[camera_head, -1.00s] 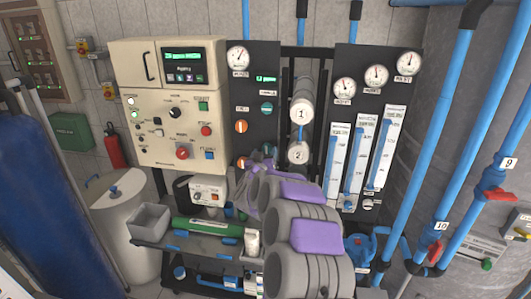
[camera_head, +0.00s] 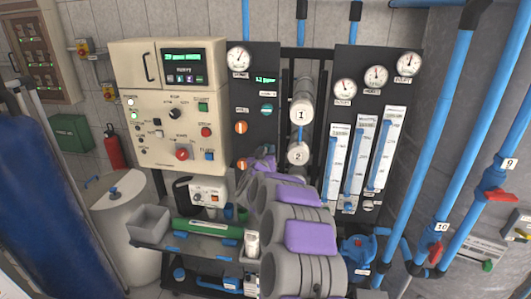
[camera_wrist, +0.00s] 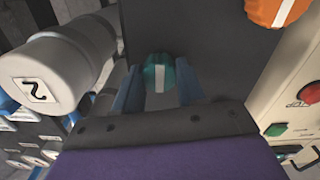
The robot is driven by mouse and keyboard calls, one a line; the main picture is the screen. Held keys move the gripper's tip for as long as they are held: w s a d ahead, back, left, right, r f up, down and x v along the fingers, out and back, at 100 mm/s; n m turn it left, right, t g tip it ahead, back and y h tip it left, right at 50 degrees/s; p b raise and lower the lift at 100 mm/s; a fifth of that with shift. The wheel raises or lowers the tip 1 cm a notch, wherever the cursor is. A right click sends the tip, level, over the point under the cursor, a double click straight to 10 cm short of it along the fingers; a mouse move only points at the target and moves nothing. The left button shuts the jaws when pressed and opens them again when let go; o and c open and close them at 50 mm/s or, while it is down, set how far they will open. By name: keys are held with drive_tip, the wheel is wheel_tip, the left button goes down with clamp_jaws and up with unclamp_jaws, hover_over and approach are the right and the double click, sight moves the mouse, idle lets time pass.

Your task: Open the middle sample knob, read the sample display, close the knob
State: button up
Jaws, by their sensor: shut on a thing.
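In the wrist view a teal knob (camera_wrist: 160,75) with a white stripe sits between the two blue fingers of my gripper (camera_wrist: 158,88), which is shut on it. In the head view my gripper (camera_head: 266,156) is at the lower part of the black panel (camera_head: 256,57) and hides the held knob. Another teal knob (camera_head: 266,109) is uncovered above it. The small green sample display (camera_head: 265,79) is lit and seems to read 12 ppm, in tiny digits.
An orange knob (camera_head: 241,127) is on the panel's left side. White cylinders marked 1 (camera_head: 301,113) and 2 (camera_head: 298,153) stand close to the right. The beige control box (camera_head: 155,103) is to the left. Blue pipes (camera_head: 405,130) run at the right.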

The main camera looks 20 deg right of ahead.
drive_tip(key=c, duration=0.5)
drive_tip(key=shift+o, duration=0.2)
drive_tip(key=shift+m, duration=0.3)
drive_tip(key=shift+f+m+b, duration=0.15)
drive_tip(key=shift+m+b, duration=2.35)
drive_tip(key=shift+m, duration=1.8)
drive_tip(key=shift+f+m+b, duration=0.15)
drive_tip(key=shift+m+b, duration=2.35)
drive_tip(key=shift+m, duration=1.8)
drive_tip(key=o, duration=0.7)
drive_tip(key=shift+s, duration=0.1)
drive_tip(key=o, duration=0.4)
drive_tip(key=shift+d+r, duration=0.1)
drive_tip(key=shift+c, duration=0.2)
